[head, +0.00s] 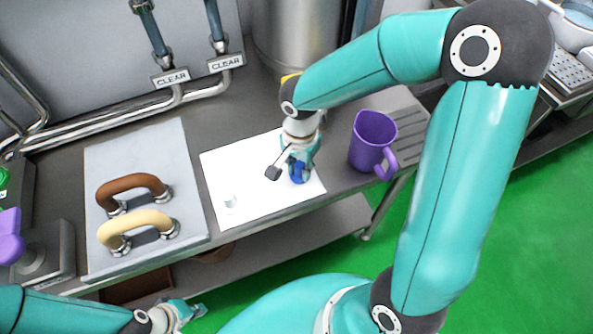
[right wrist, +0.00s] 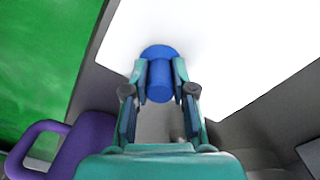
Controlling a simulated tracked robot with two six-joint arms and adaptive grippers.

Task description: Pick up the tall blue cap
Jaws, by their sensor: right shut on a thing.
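The tall blue cap (head: 298,172) is on the white mat (head: 222,178) near its right side, partly hidden by my right gripper in the head view. In the right wrist view the blue cap (right wrist: 160,78) shows as a cylinder with a wider round end, between the two fingers. My right gripper (head: 300,170) reaches down over the mat and is shut on the blue cap. It also shows in the right wrist view (right wrist: 160,85). I cannot tell whether the cap touches the mat. My left gripper (head: 190,313) is low at the bottom left, away from the mat; its finger opening is too small to tell.
A purple jug (head: 372,140) stands just right of the mat. A grey board (head: 150,160) with a brown handle (head: 134,187) and a cream handle (head: 138,225) lies to the left. Pipes and a steel cylinder (head: 290,35) stand behind. A small clear piece (head: 231,202) lies on the mat.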

